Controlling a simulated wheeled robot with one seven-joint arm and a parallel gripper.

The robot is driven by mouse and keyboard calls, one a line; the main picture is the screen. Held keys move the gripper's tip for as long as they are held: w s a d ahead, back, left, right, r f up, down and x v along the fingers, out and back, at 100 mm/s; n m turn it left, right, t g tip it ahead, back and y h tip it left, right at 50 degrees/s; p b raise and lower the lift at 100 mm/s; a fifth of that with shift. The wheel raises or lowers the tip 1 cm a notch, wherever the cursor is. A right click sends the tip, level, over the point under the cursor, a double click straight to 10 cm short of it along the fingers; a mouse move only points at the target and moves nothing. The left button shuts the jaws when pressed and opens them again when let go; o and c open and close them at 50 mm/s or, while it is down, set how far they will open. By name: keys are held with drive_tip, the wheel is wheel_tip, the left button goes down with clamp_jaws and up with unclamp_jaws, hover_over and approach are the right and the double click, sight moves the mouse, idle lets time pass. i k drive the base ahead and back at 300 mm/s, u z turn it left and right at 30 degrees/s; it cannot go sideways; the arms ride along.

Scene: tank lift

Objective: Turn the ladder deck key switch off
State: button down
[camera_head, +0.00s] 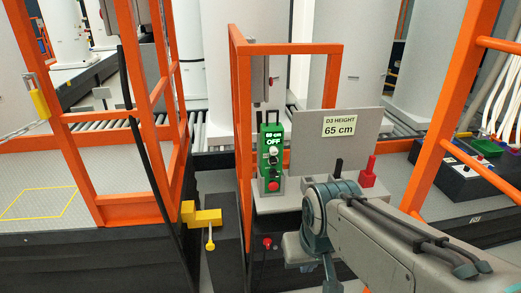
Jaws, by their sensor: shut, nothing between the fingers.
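A green control box (271,160) stands upright near the middle, inside an orange rail frame. Its top carries small lettering and the word OFF in white. Below the lettering is a small dark-and-silver knob (272,151), which could be a key switch; its turn position is too small to tell. My gripper's fingers do not show.
A grey panel (320,157) bears a sign (339,126) reading D3 HEIGHT 65 cm. A black lever (338,168) and a red lever (368,172) stand before it. Orange rails (292,48) surround the box. A yellow latch (202,217) is at left, a dark console (462,171) at right.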

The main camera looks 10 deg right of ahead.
sight(272, 174)
drive_tip(key=z, duration=1.25)
drive_tip(key=k, duration=1.15)
drive_tip(key=u, duration=1.65)
drive_tip(key=i, duration=0.5)
drive_tip(key=u, duration=0.05)
